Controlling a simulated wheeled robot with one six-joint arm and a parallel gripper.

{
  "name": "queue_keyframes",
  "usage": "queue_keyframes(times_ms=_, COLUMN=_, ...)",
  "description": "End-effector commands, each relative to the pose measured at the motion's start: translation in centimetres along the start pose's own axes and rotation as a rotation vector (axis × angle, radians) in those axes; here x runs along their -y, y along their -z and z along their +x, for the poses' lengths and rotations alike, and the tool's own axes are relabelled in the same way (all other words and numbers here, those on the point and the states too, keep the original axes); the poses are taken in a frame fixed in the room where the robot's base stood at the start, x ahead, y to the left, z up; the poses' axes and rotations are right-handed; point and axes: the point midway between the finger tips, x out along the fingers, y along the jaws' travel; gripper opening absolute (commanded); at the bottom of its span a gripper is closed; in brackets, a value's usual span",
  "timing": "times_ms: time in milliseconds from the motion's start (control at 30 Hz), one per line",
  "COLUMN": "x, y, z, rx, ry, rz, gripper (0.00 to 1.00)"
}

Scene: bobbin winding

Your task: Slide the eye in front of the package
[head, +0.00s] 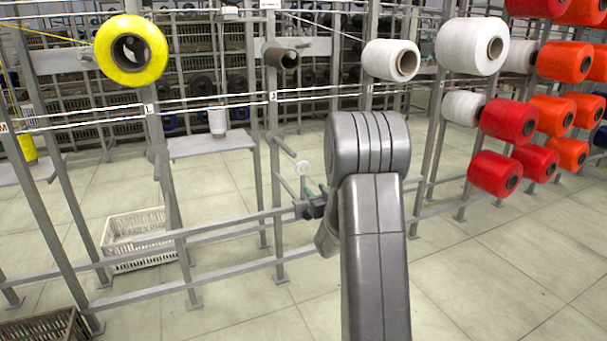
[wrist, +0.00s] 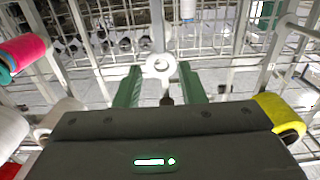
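The eye is a pale ring; in the wrist view the eye (wrist: 159,66) sits between and slightly beyond the green fingertips. In the head view the eye (head: 304,168) is a small ring just left of my arm. My gripper (head: 311,192) is mostly hidden by my forearm there. In the wrist view my gripper (wrist: 160,72) has its fingers spread apart, and I see no clear contact with the ring. Several packages hang on the rack, including a yellow one (head: 131,50) and a white one (head: 390,60). Which package is meant cannot be told.
A bare brown tube (head: 282,58) sits on a peg at centre. Red packages (head: 509,119) crowd the right. Grey posts and rails surround my gripper. A white crate (head: 137,240) stands on the floor at left. The tiled floor at front right is clear.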

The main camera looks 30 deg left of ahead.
Motion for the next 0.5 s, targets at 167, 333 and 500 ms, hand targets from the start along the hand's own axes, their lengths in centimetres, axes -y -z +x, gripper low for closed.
queue_keyframes(times_ms=167, x=0.0, y=-0.2, z=3.4, rx=-0.001, ry=0.001, rz=-0.001, gripper=0.36)
queue_keyframes(times_ms=333, x=0.1, y=-0.3, z=6.7, rx=-0.001, ry=0.001, rz=-0.001, gripper=0.36)
queue_keyframes(times_ms=500, x=0.0, y=-0.3, z=9.4, rx=0.000, ry=-0.001, rz=0.000, gripper=0.36)
